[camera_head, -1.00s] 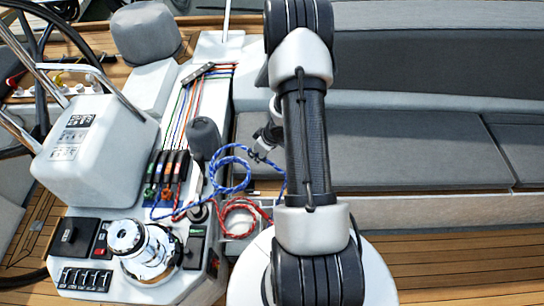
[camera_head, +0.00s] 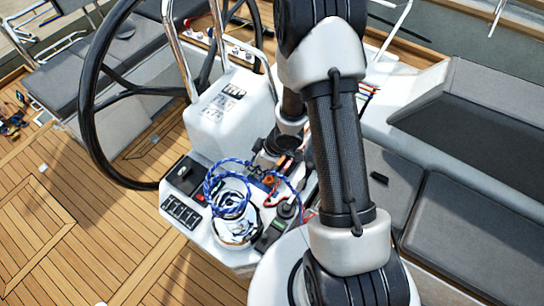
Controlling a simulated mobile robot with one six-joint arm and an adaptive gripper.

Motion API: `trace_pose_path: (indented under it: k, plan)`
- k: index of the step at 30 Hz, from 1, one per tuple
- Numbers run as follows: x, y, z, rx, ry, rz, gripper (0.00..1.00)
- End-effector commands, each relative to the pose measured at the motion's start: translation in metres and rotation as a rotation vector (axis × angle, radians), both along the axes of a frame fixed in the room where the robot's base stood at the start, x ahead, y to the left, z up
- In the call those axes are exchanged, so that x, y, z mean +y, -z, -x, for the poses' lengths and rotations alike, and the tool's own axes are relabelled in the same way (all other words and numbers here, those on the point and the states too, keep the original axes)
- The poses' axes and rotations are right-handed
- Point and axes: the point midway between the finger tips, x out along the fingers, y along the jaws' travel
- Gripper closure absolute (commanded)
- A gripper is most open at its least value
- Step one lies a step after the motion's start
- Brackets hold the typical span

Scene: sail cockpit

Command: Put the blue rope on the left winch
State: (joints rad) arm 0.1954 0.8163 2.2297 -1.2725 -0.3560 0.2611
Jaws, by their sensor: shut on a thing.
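A blue tail of the rope runs right, towards the dark rope clutches. My gripper (camera_head: 259,164) is just behind and above the winch, at the top of the loops. It is shut on the blue rope; its fingertips are small and partly hidden.
A large black steering wheel (camera_head: 88,104) and a white instrument pod (camera_head: 232,112) stand behind and left of the winch. A switch panel (camera_head: 181,211) lies to its left. Grey cushions (camera_head: 455,235) are at the right. Wooden deck (camera_head: 60,215) is open at the left.

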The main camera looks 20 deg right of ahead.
Motion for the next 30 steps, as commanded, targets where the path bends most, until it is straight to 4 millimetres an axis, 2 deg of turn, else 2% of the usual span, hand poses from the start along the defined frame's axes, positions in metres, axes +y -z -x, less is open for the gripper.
trace_pose_path:
  k: [1, 5, 21, 30]
  plan:
    - [0.004, -0.005, 0.001, 0.000, -0.011, 0.000, 1.00]
    - [0.008, -0.004, 0.002, 0.000, -0.024, 0.000, 1.00]
    - [0.008, 0.037, 0.002, -0.001, -0.022, 0.000, 1.00]
    - [0.008, 0.036, 0.002, -0.001, -0.022, 0.000, 1.00]
